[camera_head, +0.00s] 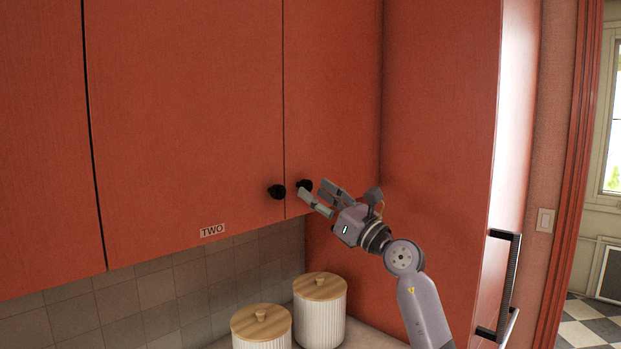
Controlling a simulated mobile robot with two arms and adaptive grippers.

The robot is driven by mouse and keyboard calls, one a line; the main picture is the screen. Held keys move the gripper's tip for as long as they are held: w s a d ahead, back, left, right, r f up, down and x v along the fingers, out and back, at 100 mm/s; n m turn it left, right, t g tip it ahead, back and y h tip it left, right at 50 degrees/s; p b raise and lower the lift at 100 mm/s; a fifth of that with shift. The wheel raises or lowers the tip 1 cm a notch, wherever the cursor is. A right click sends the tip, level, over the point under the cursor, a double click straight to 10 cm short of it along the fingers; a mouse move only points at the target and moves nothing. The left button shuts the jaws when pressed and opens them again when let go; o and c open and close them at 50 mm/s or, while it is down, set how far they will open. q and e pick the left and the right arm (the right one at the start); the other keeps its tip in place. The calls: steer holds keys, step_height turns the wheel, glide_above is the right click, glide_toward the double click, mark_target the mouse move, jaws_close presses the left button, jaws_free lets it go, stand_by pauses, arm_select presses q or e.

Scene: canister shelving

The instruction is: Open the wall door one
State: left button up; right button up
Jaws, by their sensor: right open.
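Two red wall-cupboard doors meet at a seam. The wider door (190,110) carries a label reading TWO at its lower edge and a black knob (277,191) at its lower right corner. The narrower door (335,90) to its right has a black knob (304,185) at its lower left corner. No label reading ONE shows. My right gripper (312,190) is open, its fingertips close to the narrower door's knob; I cannot tell whether they touch it. Both doors look closed. My left gripper is out of view.
Two white ribbed canisters with wooden lids, one nearer (262,329) and one farther right (319,312), stand on the counter below the doors. A tall red cabinet side (440,130) with a black handle (507,285) stands at the right, behind my right arm.

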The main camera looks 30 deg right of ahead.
steer(key=shift+x, duration=1.15)
steer(key=shift+w+a+p, duration=0.1)
steer(key=shift+w+p, duration=0.15)
steer(key=shift+p, duration=0.05)
steer(key=c, duration=1)
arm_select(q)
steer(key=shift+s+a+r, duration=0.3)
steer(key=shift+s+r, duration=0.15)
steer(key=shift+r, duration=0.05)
arm_select(e)
jaws_close()
